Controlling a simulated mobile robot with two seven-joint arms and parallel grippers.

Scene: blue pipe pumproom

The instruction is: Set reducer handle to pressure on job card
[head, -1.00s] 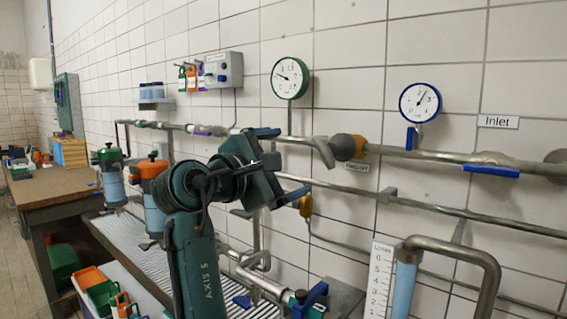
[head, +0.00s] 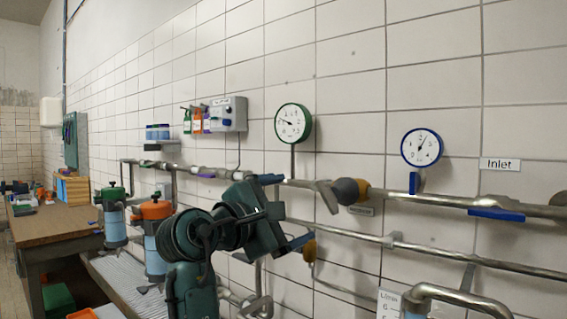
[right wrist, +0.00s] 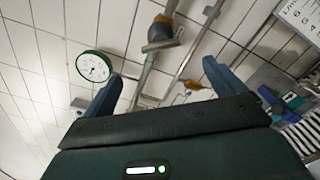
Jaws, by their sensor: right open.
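The likely reducer is a brass-coloured round body (head: 350,191) on the upper wall pipe, with a flat grey lever handle (head: 327,196) on its left. In the right wrist view the brass body (right wrist: 163,20) and the grey handle (right wrist: 160,46) show beyond the fingers. My right gripper (head: 287,212) is open and empty, left of the handle and apart from it. Its two blue fingers (right wrist: 162,86) are spread wide. A green-rimmed gauge (head: 293,123) stands above left, a blue-rimmed gauge (head: 422,148) to the right. I cannot make out a job card. My left gripper is out of view.
A blue lever (head: 496,214) sits on the pipe below the Inlet sign (head: 500,164). A lower pipe (head: 440,252) and a bent pipe (head: 460,294) run at lower right. A grey wall box (head: 229,114), two canisters (head: 154,210) and a wooden workbench (head: 60,225) are at left.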

